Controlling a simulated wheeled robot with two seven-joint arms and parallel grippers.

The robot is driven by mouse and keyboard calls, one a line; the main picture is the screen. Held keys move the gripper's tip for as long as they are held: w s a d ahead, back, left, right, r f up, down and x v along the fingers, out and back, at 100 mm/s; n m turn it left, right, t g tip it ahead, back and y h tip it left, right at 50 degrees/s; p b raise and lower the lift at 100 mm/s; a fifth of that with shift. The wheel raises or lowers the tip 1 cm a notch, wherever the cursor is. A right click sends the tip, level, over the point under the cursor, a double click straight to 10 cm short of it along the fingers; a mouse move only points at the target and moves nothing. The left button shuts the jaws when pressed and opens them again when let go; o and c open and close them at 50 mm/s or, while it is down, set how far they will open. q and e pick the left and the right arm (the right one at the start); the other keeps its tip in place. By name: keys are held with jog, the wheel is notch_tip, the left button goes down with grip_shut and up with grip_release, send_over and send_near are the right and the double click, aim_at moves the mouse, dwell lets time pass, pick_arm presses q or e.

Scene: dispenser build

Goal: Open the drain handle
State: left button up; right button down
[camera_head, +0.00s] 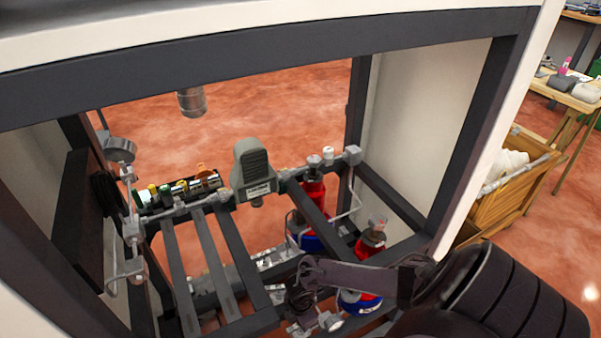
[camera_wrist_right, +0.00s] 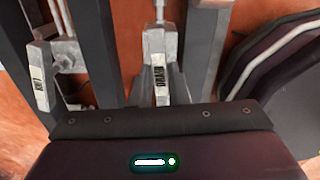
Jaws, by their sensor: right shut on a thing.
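The drain handle (camera_wrist_right: 159,88) is a grey metal lever with a dark "DRAIN" label, in the middle of the right wrist view. It stands on a grey valve fitting and its lower end reaches the front edge of my gripper body. My right gripper (camera_head: 302,300) is low among the pipes at the bottom centre of the head view. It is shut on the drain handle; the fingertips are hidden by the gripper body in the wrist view. In the head view the handle cannot be made out behind my gripper. My left gripper is not in view.
A second labelled grey lever (camera_wrist_right: 39,82) stands left of the drain handle. Red and blue cylinders (camera_head: 313,195), dark frame bars (camera_head: 215,268) and pipes crowd around my right arm. A grey-topped regulator (camera_head: 253,172) sits at the centre. A wooden crate (camera_head: 493,203) is outside on the right.

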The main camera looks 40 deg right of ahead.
jog(key=shift+n, duration=0.7)
jog(key=n+b, duration=0.1)
jog(key=n, duration=0.1)
jog(key=shift+n, duration=0.3)
jog(key=n+b, duration=0.1)
jog(key=n, duration=0.3)
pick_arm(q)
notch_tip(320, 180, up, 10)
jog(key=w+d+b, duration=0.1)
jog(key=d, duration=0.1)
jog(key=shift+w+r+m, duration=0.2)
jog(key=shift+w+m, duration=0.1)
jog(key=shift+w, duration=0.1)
pick_arm(e)
jog(key=shift+n, duration=1.5)
jog(key=c, duration=1.4)
grip_release()
jog(key=shift+r, duration=0.15)
